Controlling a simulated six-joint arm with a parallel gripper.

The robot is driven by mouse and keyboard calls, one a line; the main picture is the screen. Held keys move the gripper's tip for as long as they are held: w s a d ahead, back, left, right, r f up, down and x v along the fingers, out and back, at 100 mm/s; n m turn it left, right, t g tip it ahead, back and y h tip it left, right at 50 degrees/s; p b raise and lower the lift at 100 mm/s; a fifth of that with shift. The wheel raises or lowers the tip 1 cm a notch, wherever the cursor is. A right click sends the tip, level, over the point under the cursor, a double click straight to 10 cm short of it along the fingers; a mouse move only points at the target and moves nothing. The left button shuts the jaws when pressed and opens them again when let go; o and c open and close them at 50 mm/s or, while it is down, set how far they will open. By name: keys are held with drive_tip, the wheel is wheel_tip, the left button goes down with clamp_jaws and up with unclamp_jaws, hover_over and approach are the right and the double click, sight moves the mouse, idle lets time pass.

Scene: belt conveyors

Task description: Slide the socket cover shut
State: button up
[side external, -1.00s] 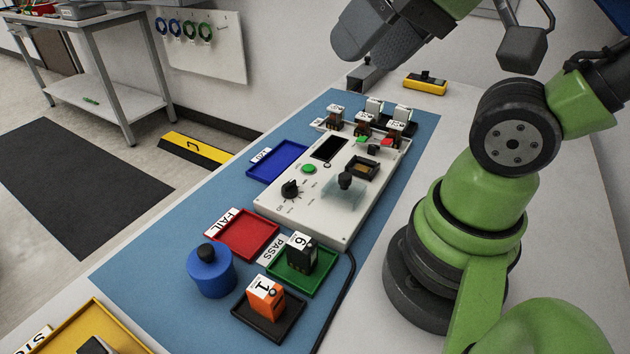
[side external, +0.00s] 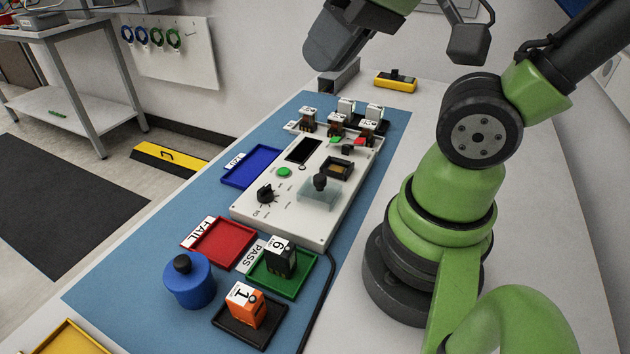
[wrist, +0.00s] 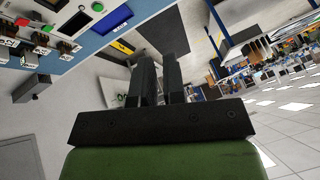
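The socket cover (side external: 318,193) is a clear sliding plate with a black knob, on the white test panel (side external: 262,208). It lies on the near side of the socket (side external: 336,167), a dark-framed recess with a brownish inside. The socket is uncovered. In the side view, the dark end of my arm is high at the top, beyond the panel and away from the cover; its fingertips cannot be made out there. In the wrist view, my gripper (wrist: 158,62) shows two dark fingers with a narrow gap and nothing between them. Cover and socket do not show there.
The panel has a screen, green button (side external: 284,172) and black dial (side external: 266,194). Relay-like blocks stand at its far end. Blue (side external: 251,167), red (side external: 222,242) and green (side external: 297,283) trays, a blue canister (side external: 188,282) and an orange block (side external: 247,306) surround it. A grey block (side external: 340,77) stands beyond.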

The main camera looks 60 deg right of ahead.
drive_tip(key=w+f+n+g+h, duration=0.1)
drive_tip(key=f+n, duration=0.1)
drive_tip(key=n, duration=0.1)
drive_tip(key=w+f+n+g, duration=0.2)
drive_tip(key=n, duration=0.1)
drive_tip(key=w+f+n+g+h, duration=0.1)
drive_tip(key=w+f+n+g, duration=0.1)
drive_tip(key=n, duration=0.1)
drive_tip(key=shift+a+f+h, duration=0.15)
drive_tip(key=shift+h, duration=0.15)
clamp_jaws()
drive_tip(key=n+g+h, duration=0.3)
drive_tip(key=n, duration=0.6)
approach(315, 193)
drive_tip(key=f, duration=0.1)
drive_tip(key=a+f, duration=0.1)
drive_tip(key=f, duration=0.1)
drive_tip(key=a+f, duration=0.1)
drive_tip(key=f, duration=0.1)
drive_tip(key=shift+a+f, duration=0.1)
drive_tip(key=shift+a, duration=0.05)
drive_tip(key=d, duration=0.2)
drive_tip(key=shift+s+d, duration=0.25)
drive_tip(key=shift+s, duration=0.05)
drive_tip(key=shift+s+d+r, duration=0.15)
drive_tip(key=shift+d+r, duration=0.05)
drive_tip(key=shift+d, duration=0.4)
drive_tip(key=d, duration=0.9)
drive_tip(key=shift+d, duration=0.2)
